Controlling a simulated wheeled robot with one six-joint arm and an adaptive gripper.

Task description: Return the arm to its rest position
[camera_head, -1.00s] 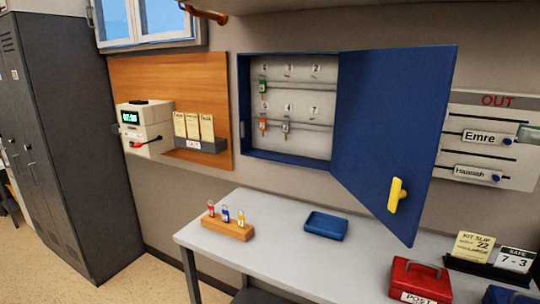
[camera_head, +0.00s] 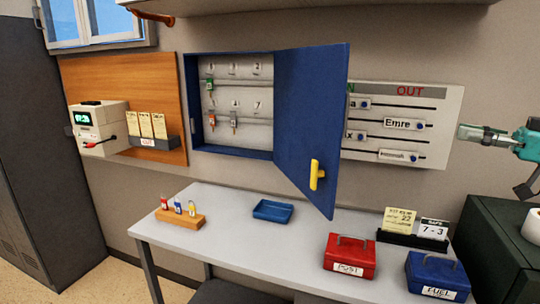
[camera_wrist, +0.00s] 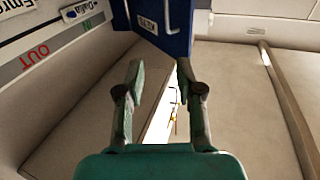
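My gripper (camera_head: 464,134) shows at the right edge of the head view, in the air beside the IN/OUT board and above the dark green cabinet. My teal arm carries it in from the right. In the wrist view my gripper (camera_wrist: 160,70) has its two fingers spread apart with nothing between them. The blue key cabinet's door (camera_head: 312,130) stands open with a yellow handle. The door also shows beyond the fingers in the wrist view (camera_wrist: 178,40).
The IN/OUT board (camera_head: 440,103) hangs on the wall. The desk (camera_head: 225,235) bears a blue tray (camera_head: 272,211), a wooden key block (camera_head: 180,221), a red POST box (camera_head: 350,258) and a blue FUEL box (camera_head: 437,274). A dark green cabinet (camera_head: 500,240) stands right.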

